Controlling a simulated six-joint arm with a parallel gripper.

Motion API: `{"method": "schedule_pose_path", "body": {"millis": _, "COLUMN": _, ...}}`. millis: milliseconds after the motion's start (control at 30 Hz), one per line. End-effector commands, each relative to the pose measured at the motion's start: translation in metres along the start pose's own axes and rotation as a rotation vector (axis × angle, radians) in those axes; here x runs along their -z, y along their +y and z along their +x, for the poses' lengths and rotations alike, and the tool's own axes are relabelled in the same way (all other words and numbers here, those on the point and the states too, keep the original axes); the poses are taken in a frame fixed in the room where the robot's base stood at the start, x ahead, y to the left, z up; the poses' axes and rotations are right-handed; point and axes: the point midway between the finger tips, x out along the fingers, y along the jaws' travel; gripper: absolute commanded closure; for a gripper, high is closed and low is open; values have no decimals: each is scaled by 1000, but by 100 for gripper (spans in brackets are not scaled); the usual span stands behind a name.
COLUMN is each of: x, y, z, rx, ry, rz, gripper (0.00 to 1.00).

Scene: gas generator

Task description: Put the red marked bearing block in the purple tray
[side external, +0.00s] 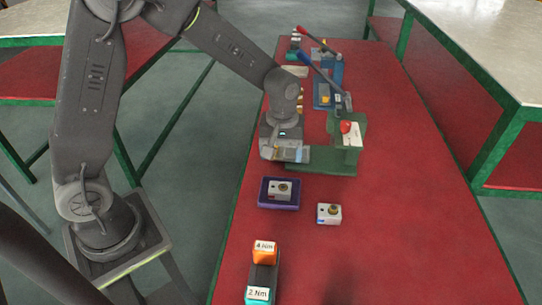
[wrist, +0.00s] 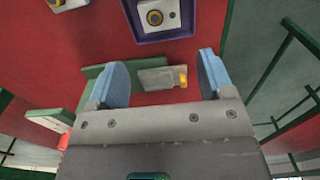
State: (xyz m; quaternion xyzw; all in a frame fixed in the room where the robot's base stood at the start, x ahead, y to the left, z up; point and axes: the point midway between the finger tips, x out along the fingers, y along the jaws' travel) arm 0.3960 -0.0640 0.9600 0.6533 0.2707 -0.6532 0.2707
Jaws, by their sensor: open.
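The purple tray (side external: 278,206) lies on the red table just in front of my gripper (side external: 286,153). A pale bearing block (side external: 281,190) with a brass-coloured bearing sits inside it; its marking is too small to read surely. In the wrist view the tray rim (wrist: 150,37) and its block (wrist: 172,14) show at the top. A second bearing block (side external: 329,213), with a bluish mark on its side, stands on the table to the right of the tray; part of it shows in the wrist view (wrist: 62,3).
A green press fixture (side external: 330,160) with a red knob (side external: 346,127) stands beside my gripper. A grey piece with a yellow end (wrist: 160,78) shows between the fingers. Orange (side external: 264,252) and teal (side external: 258,295) torque-labelled items stand at the front. The table's right side is clear.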

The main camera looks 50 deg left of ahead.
Motion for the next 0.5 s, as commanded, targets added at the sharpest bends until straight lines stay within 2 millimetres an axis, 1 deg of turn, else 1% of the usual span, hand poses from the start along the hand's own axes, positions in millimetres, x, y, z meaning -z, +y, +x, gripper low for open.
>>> {"method": "schedule_pose_path", "body": {"millis": 133, "x": -1, "y": -1, "z": -6, "rx": -5, "ry": 5, "rz": 8, "gripper": 26}}
{"method": "schedule_pose_path", "body": {"millis": 167, "x": -2, "y": -2, "z": -10, "rx": -10, "ry": 9, "rz": 16, "gripper": 26}}
{"method": "schedule_pose_path", "body": {"millis": 233, "x": -5, "y": -7, "z": -24, "rx": -26, "ry": 26, "rz": 48, "gripper": 26}}
{"method": "schedule_pose_path", "body": {"millis": 267, "x": -7, "y": -10, "z": -32, "rx": -36, "ry": 36, "rz": 67, "gripper": 26}}
{"method": "schedule_pose_path", "body": {"millis": 367, "x": -19, "y": -25, "z": -65, "rx": -76, "ry": 83, "rz": 158, "gripper": 26}}
{"method": "schedule_pose_path", "body": {"millis": 400, "x": -25, "y": -33, "z": -79, "rx": -91, "ry": 106, "rz": 202, "gripper": 26}}
{"method": "schedule_pose_path", "body": {"millis": 500, "x": -43, "y": -55, "z": -109, "rx": -127, "ry": 167, "rz": 312, "gripper": 26}}
